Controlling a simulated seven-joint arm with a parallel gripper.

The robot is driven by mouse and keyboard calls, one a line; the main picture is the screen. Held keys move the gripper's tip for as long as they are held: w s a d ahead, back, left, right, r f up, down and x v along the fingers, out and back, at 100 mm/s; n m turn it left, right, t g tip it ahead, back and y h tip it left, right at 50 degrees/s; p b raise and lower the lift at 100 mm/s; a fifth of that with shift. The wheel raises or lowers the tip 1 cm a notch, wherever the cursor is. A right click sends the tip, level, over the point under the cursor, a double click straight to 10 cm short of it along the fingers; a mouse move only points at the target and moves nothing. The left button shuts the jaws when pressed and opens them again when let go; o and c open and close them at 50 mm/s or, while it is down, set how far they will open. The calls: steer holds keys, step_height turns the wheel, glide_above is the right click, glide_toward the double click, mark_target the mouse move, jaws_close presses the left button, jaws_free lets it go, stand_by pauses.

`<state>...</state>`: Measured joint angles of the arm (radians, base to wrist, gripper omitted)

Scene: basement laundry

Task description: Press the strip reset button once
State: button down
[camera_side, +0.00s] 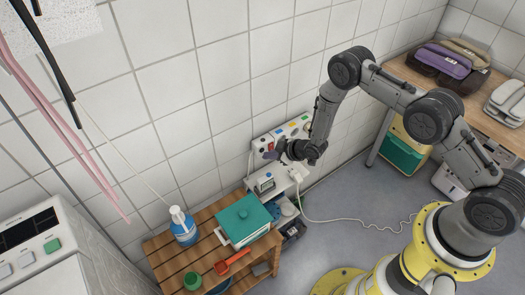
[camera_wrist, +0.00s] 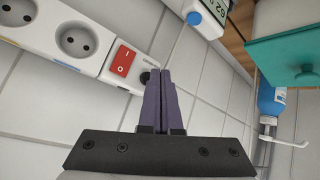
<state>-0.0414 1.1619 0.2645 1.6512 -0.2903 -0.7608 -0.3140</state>
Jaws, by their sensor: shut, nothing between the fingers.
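The white power strip (camera_wrist: 92,58) crosses the upper left of the wrist view, with round sockets and a red rocker switch (camera_wrist: 123,61). Beside the switch, near the strip's end, is a small dark round button (camera_wrist: 145,77), partly hidden by my fingers. In the side view the strip (camera_side: 292,129) lies against the tiled wall. My gripper (camera_wrist: 158,72) is shut and empty, its purple fingers together, the tips beside the button. I cannot tell whether they touch it. In the side view my gripper (camera_side: 270,155) is at the strip's near end.
A white device with a display (camera_side: 264,184) stands just below my gripper. A white cord (camera_side: 350,223) runs over the floor.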

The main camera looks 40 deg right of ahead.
steer(key=shift+w, duration=0.25)
steer(key=shift+w, duration=0.4)
stand_by(0.8)
steer(key=shift+s, duration=0.8)
steer(key=shift+s, duration=2.5)
